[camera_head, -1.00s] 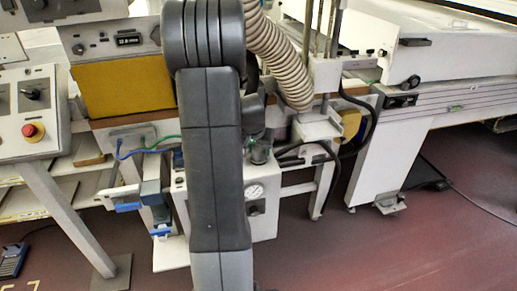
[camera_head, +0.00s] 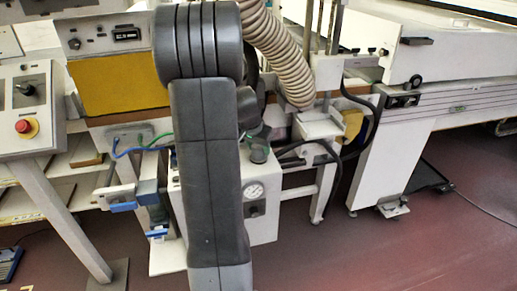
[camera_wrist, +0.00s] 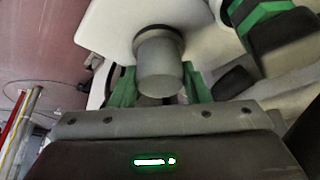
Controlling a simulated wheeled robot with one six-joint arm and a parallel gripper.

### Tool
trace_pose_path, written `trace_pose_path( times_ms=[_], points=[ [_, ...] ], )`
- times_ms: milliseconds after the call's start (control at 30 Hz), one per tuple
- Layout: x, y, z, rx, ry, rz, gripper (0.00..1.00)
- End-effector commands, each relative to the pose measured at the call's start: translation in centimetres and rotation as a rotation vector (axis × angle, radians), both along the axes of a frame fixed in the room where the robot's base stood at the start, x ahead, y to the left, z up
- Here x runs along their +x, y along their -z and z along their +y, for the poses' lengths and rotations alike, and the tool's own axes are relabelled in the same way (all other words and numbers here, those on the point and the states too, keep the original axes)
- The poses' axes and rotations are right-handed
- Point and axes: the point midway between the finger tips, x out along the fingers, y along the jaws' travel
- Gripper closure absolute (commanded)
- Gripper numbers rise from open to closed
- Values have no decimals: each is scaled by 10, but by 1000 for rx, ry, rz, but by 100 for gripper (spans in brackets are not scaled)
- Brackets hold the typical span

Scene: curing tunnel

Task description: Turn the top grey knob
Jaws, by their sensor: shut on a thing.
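In the wrist view, a grey cylindrical knob (camera_wrist: 160,62) with a darker collar stands out from a white surface. My gripper (camera_wrist: 158,84) has its green fingers on both sides of this knob and is shut on it.
The white box (camera_head: 265,222) carries a round gauge (camera_head: 253,191). A ribbed hose (camera_head: 282,58) hangs close to my arm. A control stand with a red button (camera_head: 25,127) is at left. A black and green part (camera_wrist: 262,18) lies near the knob. Open floor is at front right.

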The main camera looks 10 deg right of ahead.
Motion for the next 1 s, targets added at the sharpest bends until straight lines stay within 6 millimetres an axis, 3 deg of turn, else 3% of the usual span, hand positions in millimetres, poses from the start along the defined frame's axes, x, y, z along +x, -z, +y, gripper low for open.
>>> trace_pose_path(
  times_ms=[67,100,200,567,667,1000],
  points=[
    [0,0,0,1,0,1,80],
    [0,0,0,1,0,1,50],
    [0,0,0,0,0,0,36],
    [-1,-7,2,0,-2,-2,36],
    [-5,-20,5,0,-1,-4,36],
    [-27,-91,24,0,-2,-5,36]
  ],
)
